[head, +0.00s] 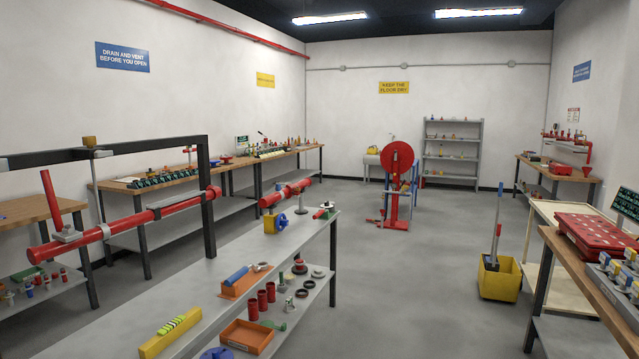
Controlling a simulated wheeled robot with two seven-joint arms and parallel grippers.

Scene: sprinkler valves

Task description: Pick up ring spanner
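I cannot make out for certain which thing is the ring spanner. A blue-handled tool (238,275) lies on an orange tray (231,291) on the long grey bench (205,290), with a small pale metal piece (262,267) at its right end. It is too small to tell if that is a ring end. A yellow block (158,341) with a row of light green pieces (171,325) is at the bench's near end. Neither of my grippers shows in the head view.
Red cups (262,299), dark rings (302,293) and an orange bin (247,337) are by the grey bench's right side. A red pipe (125,228) hangs on a dark frame at left. A yellow bucket (499,279) stands on the floor.

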